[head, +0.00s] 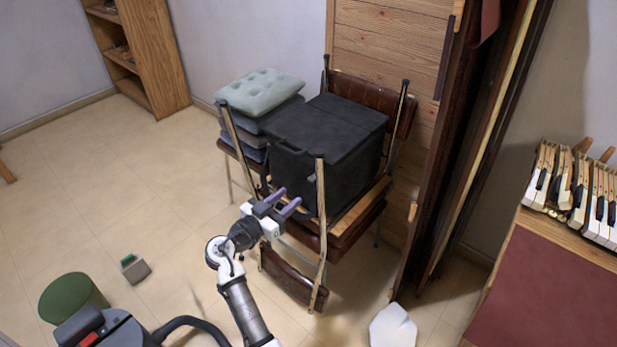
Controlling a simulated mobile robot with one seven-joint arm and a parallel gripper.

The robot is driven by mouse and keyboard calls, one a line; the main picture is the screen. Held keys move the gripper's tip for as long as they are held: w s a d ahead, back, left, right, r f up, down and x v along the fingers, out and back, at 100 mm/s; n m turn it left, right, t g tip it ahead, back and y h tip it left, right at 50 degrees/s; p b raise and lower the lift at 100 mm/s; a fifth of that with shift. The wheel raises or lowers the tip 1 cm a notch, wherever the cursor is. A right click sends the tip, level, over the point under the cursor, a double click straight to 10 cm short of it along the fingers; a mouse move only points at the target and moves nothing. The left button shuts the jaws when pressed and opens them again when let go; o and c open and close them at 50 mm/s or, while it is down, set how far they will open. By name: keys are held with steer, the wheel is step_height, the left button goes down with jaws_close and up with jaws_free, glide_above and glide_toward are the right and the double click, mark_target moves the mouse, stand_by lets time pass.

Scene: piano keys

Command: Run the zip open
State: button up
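A black fabric case (345,133) with a boxy shape sits on stacked wooden chairs in the middle of the head view. A seam crosses its top, and a handle-like strip shows on its left side. I cannot make out a zip or a zip pull at this size. My gripper (286,199) is in front of the case's lower near side, with its two purple fingers apart and nothing visible between them. I cannot tell whether the fingertips touch the case. The far sides of the case are hidden.
Upturned chair legs (321,230) stand up around the case, one close to the right of my gripper. Several cushions (260,92) are stacked to the left. Dark boards (455,150) lean at the right, near a table with piano keys (600,205). The floor at left is mostly clear.

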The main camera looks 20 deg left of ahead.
mark_target(309, 180)
steer(key=p+x, duration=0.2)
steer(key=x, duration=0.7)
steer(key=shift+w, duration=0.2)
steer(key=shift+c, duration=0.5)
jaws_close()
